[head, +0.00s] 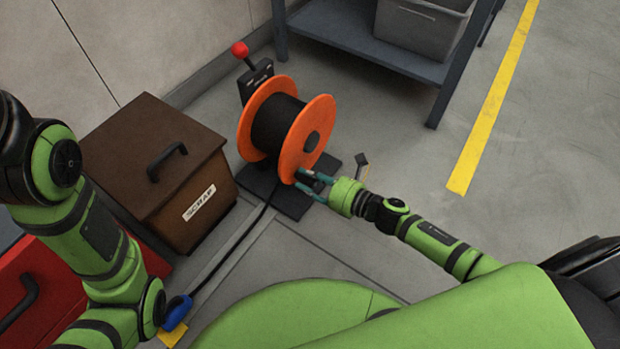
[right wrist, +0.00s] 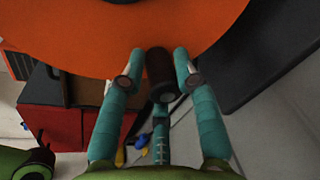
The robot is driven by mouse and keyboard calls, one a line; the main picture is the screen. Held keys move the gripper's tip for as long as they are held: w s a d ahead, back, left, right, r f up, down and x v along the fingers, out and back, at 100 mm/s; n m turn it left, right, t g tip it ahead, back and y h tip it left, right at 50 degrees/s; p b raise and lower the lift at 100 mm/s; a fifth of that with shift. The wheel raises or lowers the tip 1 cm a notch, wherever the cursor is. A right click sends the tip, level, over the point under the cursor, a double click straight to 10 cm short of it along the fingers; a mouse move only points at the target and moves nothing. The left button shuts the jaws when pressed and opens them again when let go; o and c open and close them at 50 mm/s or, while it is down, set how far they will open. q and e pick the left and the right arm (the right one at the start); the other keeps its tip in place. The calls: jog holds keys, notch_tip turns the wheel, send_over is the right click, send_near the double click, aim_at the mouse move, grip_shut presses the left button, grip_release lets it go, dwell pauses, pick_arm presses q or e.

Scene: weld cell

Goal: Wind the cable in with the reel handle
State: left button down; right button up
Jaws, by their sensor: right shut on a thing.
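The cable reel has two orange flanges (head: 311,137) around a dark drum and stands on a black base plate (head: 290,203). The black cable (head: 247,232) leaves the reel low down and runs along the floor to a blue end piece (head: 177,312). My right gripper (head: 308,180) is at the lower edge of the near flange. In the right wrist view its teal fingers are shut on the dark reel handle (right wrist: 159,72), which sticks out from the orange flange (right wrist: 100,35). My left arm comes in from the left; its gripper does not show.
A brown box (head: 150,150) with a handle and label stands left of the reel. A red case (head: 40,300) is at lower left. A red-knobbed lever (head: 240,50) rises behind the reel. A shelf (head: 400,60) holds a grey bin (head: 420,30).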

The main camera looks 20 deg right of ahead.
jog(key=shift+s+a+f, duration=0.15)
jog(key=shift+f, duration=0.1)
jog(key=shift+f, duration=0.15)
jog(key=d+f+b, duration=0.1)
jog(key=w+d+b, duration=0.1)
jog(key=shift+w+d+f+b, duration=0.1)
jog(key=shift+w+f+b, duration=0.2)
jog(key=shift+f+b, duration=0.1)
jog(key=shift+w+d+f+b, duration=0.3)
jog(key=shift+w+d+b, duration=0.25)
jog(key=shift+d, duration=0.1)
jog(key=shift+w+d+f+b, duration=0.3)
jog(key=shift+w+d+b, duration=0.2)
jog(key=shift+d, duration=0.15)
jog(key=shift+d+r, duration=0.1)
jog(key=shift+w+d, duration=0.1)
